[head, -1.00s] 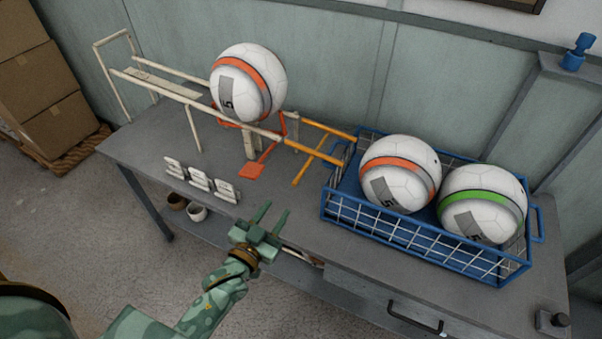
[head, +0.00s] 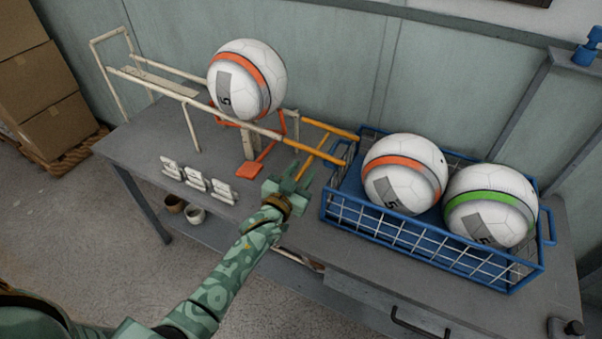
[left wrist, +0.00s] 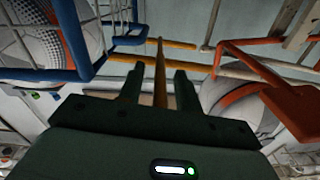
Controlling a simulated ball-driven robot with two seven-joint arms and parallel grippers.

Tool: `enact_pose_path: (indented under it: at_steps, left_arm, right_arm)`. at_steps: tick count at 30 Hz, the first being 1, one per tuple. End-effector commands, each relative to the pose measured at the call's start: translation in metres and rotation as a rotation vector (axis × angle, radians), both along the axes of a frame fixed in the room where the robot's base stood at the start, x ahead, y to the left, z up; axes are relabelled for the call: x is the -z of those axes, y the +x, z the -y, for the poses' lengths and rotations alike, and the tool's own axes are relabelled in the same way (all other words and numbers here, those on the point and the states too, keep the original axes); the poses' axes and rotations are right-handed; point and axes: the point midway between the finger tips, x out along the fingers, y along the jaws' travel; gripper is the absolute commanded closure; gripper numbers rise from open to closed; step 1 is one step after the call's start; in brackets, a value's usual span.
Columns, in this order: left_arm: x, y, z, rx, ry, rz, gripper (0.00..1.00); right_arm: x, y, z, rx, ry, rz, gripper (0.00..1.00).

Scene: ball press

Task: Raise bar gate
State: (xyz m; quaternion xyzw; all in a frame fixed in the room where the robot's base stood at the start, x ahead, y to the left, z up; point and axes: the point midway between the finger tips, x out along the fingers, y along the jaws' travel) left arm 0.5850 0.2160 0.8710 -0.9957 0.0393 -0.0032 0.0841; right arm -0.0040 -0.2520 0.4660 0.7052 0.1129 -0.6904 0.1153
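A white ball with an orange band (head: 246,80) rests on cream rails (head: 195,100). An orange-red bar frame (head: 282,124), which looks like the bar gate, stands at the ball's right side, with a flat orange-red plate (head: 250,169) low at its front. Yellow-orange bars (head: 325,143) run from the rails to the basket, and one slants down toward the front. My left gripper (head: 290,179) is open and empty by the lower end of that slanting bar, right of the plate. In the left wrist view the slanting bar (left wrist: 160,62) shows between the spread fingers; contact is unclear. My right gripper is out of view.
A blue wire basket (head: 420,243) with two balls, orange-banded (head: 403,160) and green-banded (head: 491,197), stands right of my gripper. Small white stands (head: 196,180) sit at the left on the grey table (head: 130,145). A wall closes off the back.

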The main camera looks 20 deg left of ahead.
Motion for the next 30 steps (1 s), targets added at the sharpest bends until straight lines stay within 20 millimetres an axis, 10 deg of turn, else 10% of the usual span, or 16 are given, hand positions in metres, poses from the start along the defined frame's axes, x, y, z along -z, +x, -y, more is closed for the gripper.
enact_pose_path:
  at_steps: [5, 30]
  left_arm:
    - [0.000, 0.000, 0.000, 0.000, 0.000, 0.000, 1.00]
    - [-0.042, 0.000, 0.000, 0.000, -0.360, -0.027, 1.00]
  right_arm:
    - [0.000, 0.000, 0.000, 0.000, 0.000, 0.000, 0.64]
    - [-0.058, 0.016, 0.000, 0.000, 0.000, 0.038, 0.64]
